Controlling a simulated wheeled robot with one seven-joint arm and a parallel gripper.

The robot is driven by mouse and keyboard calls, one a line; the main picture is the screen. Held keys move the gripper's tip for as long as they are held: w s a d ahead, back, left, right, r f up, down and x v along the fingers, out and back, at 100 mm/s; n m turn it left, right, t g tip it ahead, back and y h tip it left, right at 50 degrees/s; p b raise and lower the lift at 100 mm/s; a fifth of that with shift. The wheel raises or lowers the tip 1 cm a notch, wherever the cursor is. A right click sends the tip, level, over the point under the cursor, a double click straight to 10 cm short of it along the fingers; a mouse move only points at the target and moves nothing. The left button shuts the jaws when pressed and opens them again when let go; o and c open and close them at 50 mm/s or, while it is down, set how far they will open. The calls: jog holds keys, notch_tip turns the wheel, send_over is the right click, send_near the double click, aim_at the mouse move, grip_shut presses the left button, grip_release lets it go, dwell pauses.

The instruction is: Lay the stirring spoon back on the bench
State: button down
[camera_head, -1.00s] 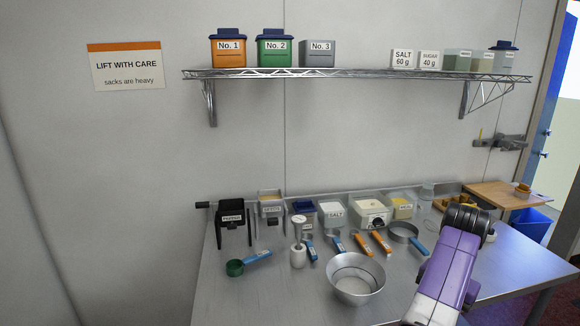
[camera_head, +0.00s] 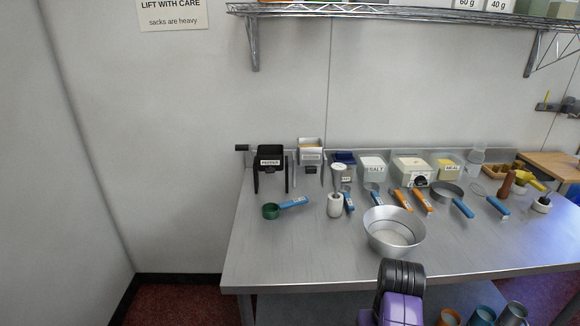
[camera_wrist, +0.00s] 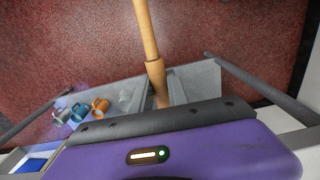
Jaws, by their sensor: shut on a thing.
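In the wrist view the wooden spoon (camera_wrist: 148,35) shows as a long pale rod with a thicker collar. It runs from the top edge down to my gripper (camera_wrist: 161,92), which is shut on it. Its far end is out of frame, so I cannot see its bowl. Red floor and the bench's lower shelf lie behind it. The steel bench (camera_head: 290,250) stands ahead in the head view. My purple and black arm shows at that view's bottom, before the bench's front edge; spoon and jaws are not visible there.
A metal bowl (camera_head: 394,232) stands near the bench's front. A green scoop (camera_head: 271,211), an orange-handled tool (camera_head: 402,199) and a whisk (camera_head: 491,199) lie behind or beside it. Mugs (camera_head: 482,316) stand on the lower shelf. The bench's front left is clear.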

jog(key=shift+r, duration=0.1)
notch_tip(320, 180, up, 5)
jog(key=p, duration=0.5)
jog(key=shift+p, duration=0.3)
